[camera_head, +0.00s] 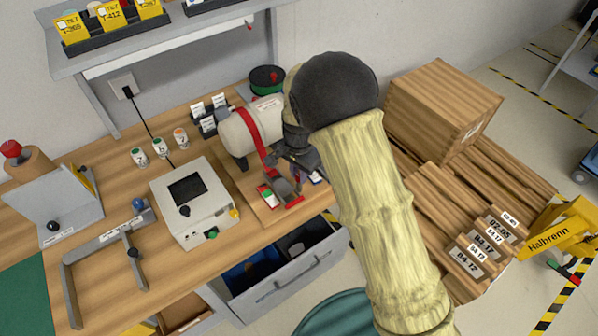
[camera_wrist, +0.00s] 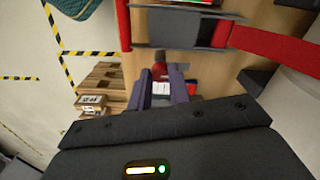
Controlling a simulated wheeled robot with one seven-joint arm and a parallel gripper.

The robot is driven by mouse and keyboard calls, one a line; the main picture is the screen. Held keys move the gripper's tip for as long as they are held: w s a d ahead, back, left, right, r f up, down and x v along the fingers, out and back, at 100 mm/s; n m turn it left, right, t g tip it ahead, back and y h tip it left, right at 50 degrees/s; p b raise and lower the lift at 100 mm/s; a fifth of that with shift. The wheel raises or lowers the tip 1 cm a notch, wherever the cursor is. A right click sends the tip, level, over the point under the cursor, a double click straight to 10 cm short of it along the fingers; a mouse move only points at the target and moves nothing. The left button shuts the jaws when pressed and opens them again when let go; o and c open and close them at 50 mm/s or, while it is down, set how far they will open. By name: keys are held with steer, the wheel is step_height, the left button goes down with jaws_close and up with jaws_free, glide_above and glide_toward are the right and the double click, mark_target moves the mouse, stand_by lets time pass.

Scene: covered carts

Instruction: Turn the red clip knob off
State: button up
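A red strap (camera_head: 247,122) runs around a pale cylinder (camera_head: 235,137) on the bench. A red-and-grey clip (camera_head: 284,190) sits at the strap's lower end, partly covered by my gripper (camera_head: 297,184). In the wrist view the clip's grey body (camera_wrist: 180,28) and the red strap (camera_wrist: 275,43) are at the top. A small red knob (camera_wrist: 159,70) shows between the purple finger tips of my gripper (camera_wrist: 161,82). The fingers are apart with a gap between them. I cannot tell whether either finger touches the knob.
A white box with a dark screen (camera_head: 190,195) stands left of the clip. A drawer (camera_head: 290,275) is open below the bench front. A black-and-green spool (camera_head: 267,79) lies behind the cylinder.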

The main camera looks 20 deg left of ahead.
steer(key=o, duration=0.4)
steer(key=shift+o, duration=0.2)
steer(key=shift+r, duration=0.1)
step_height(320, 180, up, 17)
steer(key=b, duration=0.2)
steer(key=shift+r, duration=0.15)
steer(key=s+d+f+n+t, duration=0.1)
steer(key=s+d, duration=0.3)
steer(key=d, duration=0.6)
steer(key=s+d+f+n, duration=0.2)
steer(key=s+d+f, duration=0.1)
steer(key=d, duration=0.6)
steer(key=s+d+f+n+t, duration=0.1)
steer(key=s+d+f, duration=0.1)
steer(key=s+d, duration=0.4)
steer(key=d, duration=0.4)
steer(key=shift+d+f+n+t, duration=0.15)
steer(key=shift+d+n+t, duration=0.15)
steer(key=shift+n, duration=0.1)
